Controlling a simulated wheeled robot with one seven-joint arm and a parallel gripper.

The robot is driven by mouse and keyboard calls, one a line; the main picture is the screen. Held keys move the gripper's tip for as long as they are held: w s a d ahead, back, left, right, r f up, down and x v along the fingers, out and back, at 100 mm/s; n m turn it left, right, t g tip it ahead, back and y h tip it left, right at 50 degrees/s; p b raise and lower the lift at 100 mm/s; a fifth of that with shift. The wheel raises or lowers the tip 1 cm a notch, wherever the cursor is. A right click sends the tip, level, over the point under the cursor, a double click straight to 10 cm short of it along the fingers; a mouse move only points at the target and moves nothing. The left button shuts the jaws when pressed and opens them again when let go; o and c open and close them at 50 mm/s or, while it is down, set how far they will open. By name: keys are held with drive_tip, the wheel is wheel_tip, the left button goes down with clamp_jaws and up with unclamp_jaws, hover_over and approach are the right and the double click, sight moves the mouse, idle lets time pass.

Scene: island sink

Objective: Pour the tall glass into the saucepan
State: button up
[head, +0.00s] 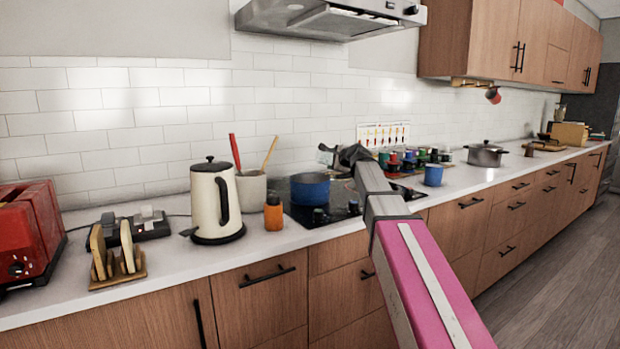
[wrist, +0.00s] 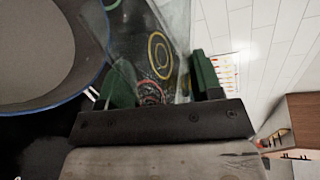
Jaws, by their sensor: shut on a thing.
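The blue saucepan (head: 310,188) stands on the black cooktop. In the wrist view the saucepan (wrist: 45,50) is at the upper left, with a blue rim and a plain grey inside. My gripper (head: 335,156) is just above and to the right of it in the head view. In the wrist view its green-padded fingers (wrist: 160,82) are shut on the clear tall glass (wrist: 148,35), beside the pan's rim. Coloured rings show in or through the glass. The glass is small and partly hidden in the head view; I cannot tell its exact tilt or its contents.
Left of the cooktop (head: 290,212) stand an orange-brown jar (head: 273,214), a utensil crock (head: 251,190) and a cream kettle (head: 214,202). Right of it are several coloured items, a blue mug (head: 433,175) and a lidded pot (head: 485,154). The tiled wall (head: 130,120) is behind.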

drive_tip(key=shift+w+d+r+m, duration=0.1)
drive_tip(key=shift+w+d+m, duration=0.05)
drive_tip(key=shift+d+m, duration=0.15)
drive_tip(key=m, duration=0.1)
drive_tip(key=m+y, duration=0.1)
drive_tip(key=r+m, duration=0.1)
drive_tip(key=shift+a+m+g+y, duration=0.3)
drive_tip(key=shift+m+y, duration=0.1)
drive_tip(key=shift+r+m+b, duration=0.25)
drive_tip(key=shift+m+b, duration=0.05)
drive_tip(key=shift+m, duration=0.2)
drive_tip(key=shift+w+d+r+m+y, duration=0.15)
drive_tip(key=shift+d+m+y, duration=0.15)
drive_tip(key=shift+m, duration=0.25)
drive_tip(key=shift+s+d+r+m+y, duration=0.1)
drive_tip(key=shift+d+m+y, duration=0.2)
drive_tip(key=shift+m, duration=0.25)
drive_tip(key=shift+w+d+f+m+b, duration=0.15)
drive_tip(key=shift+f+m+b, duration=0.2)
drive_tip(key=shift+m, duration=0.15)
drive_tip(key=shift+w+d+m+t+y, duration=0.15)
drive_tip(key=shift+d+m+t+y, duration=0.25)
drive_tip(key=shift+m, duration=0.5)
drive_tip(key=shift+w+d+r+m+b, duration=0.15)
drive_tip(key=shift+r+m+b, duration=0.35)
drive_tip(key=shift+m, duration=0.5)
